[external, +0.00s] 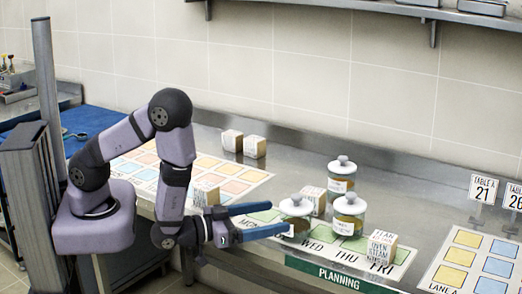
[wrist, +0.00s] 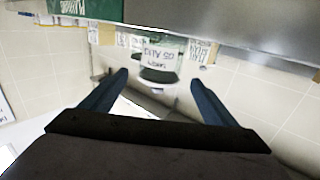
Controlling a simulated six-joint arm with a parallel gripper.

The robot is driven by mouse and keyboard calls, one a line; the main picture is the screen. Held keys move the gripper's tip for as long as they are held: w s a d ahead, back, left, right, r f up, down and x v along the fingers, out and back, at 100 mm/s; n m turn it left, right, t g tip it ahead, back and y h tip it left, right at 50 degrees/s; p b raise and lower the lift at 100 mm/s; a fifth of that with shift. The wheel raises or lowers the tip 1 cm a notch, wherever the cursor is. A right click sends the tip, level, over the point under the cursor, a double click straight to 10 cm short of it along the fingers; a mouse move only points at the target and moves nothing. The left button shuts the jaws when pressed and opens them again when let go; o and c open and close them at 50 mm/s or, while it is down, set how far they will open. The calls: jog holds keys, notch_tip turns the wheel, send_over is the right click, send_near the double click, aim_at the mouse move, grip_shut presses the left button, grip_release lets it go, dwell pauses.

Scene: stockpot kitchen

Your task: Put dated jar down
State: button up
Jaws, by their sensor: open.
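A lidded glass jar (external: 296,208) with a white lid stands upright on the planning board at the left of a small group of jars. In the wrist view a jar (wrist: 162,62) with a white label appears upside down just beyond my fingertips; its dark lettering is hard to read. My gripper (external: 279,217) is open, its two blue fingers pointing at the left jar, with one fingertip overlapping its front in the picture. In the wrist view my gripper (wrist: 159,77) has a wide empty gap between its fingers. I cannot tell whether a finger touches the jar.
Two more lidded jars (external: 341,177) (external: 348,214) stand close behind and to the right. Lettered wooden blocks (external: 380,247) (external: 315,199) stand among them. The planning board (external: 322,240) lies along the counter's front edge. Counter at the right (external: 430,200) is clear.

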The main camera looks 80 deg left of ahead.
jog(key=shift+o, duration=0.4)
jog(key=shift+s, duration=0.35)
